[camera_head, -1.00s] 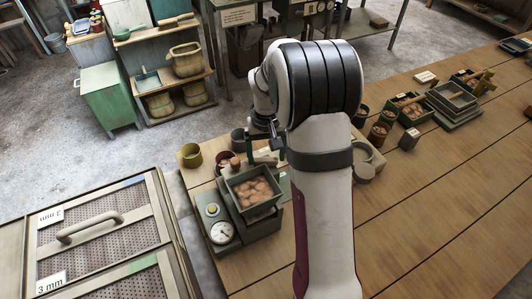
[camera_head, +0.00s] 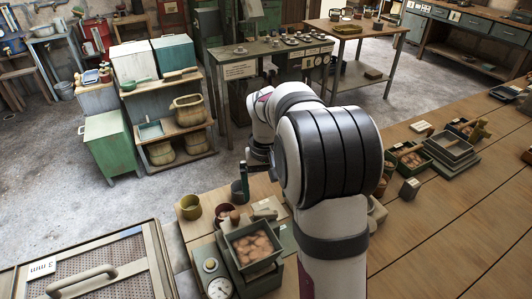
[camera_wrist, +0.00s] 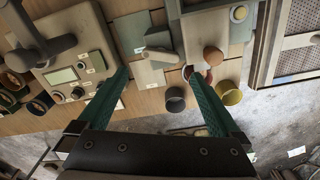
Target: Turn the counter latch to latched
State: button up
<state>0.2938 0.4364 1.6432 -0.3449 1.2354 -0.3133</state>
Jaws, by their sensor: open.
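My gripper (camera_head: 250,172) is open and empty near the bench's far edge, left of my arm. In the wrist view, my gripper (camera_wrist: 157,73) shows its two green fingers spread wide, with nothing between them. A grey device (camera_wrist: 88,98) with a small display (camera_wrist: 61,77) and knobs lies at the left of the wrist view. A dark handle or lever (camera_wrist: 45,45) shows on or over it. I cannot tell whether this is the counter latch; no part is clearly marked as the latch or shows its state.
A tray of brown lumps (camera_head: 253,249), a dial gauge (camera_head: 220,288), an olive pot (camera_head: 190,207) and a dark cup (camera_head: 239,191) stand near the bench's left end. A perforated case (camera_head: 100,262) is at lower left.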

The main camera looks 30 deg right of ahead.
notch_tip(320, 180, up, 11)
dwell(0.8)
jog(key=shift+r, duration=0.15)
notch_tip(320, 180, up, 12)
jog(key=shift+s, duration=0.1)
jog(key=c, duration=0.6)
jog(key=d+f+m, duration=0.1)
jog(key=f+m, duration=0.2)
jog(key=s+d+f+m+y, duration=0.1)
jog(key=d+f+m, duration=0.1)
jog(key=f+m, duration=0.1)
jog(key=d+f+m+y, duration=0.1)
jog(key=f+m, duration=0.2)
jog(key=shift+s+d+f, duration=0.15)
jog(key=shift+s+f, duration=0.05)
jog(key=shift+s, duration=0.1)
jog(key=shift+c, duration=0.9)
jog(key=m+t+y, duration=0.1)
jog(key=m+y, duration=0.1)
jog(key=m, duration=0.7)
send_near(266, 213)
jog(key=shift+m+t, duration=0.3)
jog(key=shift+m, duration=0.1)
jog(key=x, duration=0.8)
jog(key=shift+s+f, duration=0.15)
jog(key=shift+f, duration=0.15)
grip_shut()
